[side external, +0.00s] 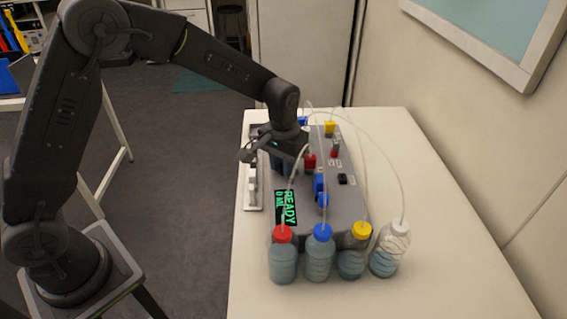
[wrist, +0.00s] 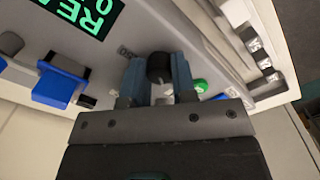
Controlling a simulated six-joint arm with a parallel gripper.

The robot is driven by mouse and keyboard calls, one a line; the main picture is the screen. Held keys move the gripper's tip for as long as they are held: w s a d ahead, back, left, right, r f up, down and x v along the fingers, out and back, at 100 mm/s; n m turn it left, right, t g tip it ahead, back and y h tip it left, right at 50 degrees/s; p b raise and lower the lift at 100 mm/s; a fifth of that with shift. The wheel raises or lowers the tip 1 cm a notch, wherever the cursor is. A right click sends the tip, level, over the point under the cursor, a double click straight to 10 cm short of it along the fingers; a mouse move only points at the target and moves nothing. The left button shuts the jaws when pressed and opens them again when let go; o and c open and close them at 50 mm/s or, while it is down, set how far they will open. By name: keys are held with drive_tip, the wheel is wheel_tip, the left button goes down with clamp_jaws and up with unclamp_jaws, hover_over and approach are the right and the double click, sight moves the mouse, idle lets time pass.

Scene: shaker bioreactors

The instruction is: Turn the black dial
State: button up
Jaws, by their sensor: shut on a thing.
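The black dial (wrist: 160,66) shows in the wrist view on the grey face of the machine. My gripper (wrist: 158,78) has one finger on each side of it and is shut on it. In the side external view my gripper (side external: 286,163) reaches down at the left side of the grey machine (side external: 345,203). The dial is hidden there behind my gripper and wrist. The dial's turn angle cannot be told.
A display (side external: 286,208) with green text reads READY. Bottles with red (side external: 283,262), blue (side external: 320,258), yellow (side external: 351,262) and white caps stand at the machine's front, with thin tubes above. A green button (wrist: 200,86) sits beside the right finger. The table's right side is clear.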

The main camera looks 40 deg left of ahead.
sight(280, 165)
drive_tip(key=o, duration=0.9)
drive_tip(key=shift+o, duration=0.2)
wheel_tip(280, 165, up, 14)
drive_tip(key=shift+a, duration=0.15)
drive_tip(key=s+a+r+t, duration=0.1)
drive_tip(key=s+a+r, duration=0.15)
drive_tip(key=s, duration=0.35)
drive_tip(key=s+a+r+t, duration=0.1)
drive_tip(key=s+r+t, duration=0.1)
drive_tip(key=s+r, duration=0.35)
drive_tip(key=s+a+f+t, duration=0.1)
drive_tip(key=s+f, duration=0.1)
drive_tip(key=s, duration=0.4)
drive_tip(key=s+a+f+m+t, duration=0.1)
drive_tip(key=s+f, duration=0.2)
drive_tip(key=s, duration=0.4)
drive_tip(key=shift+a+t, duration=0.3)
drive_tip(key=shift+a, duration=0.05)
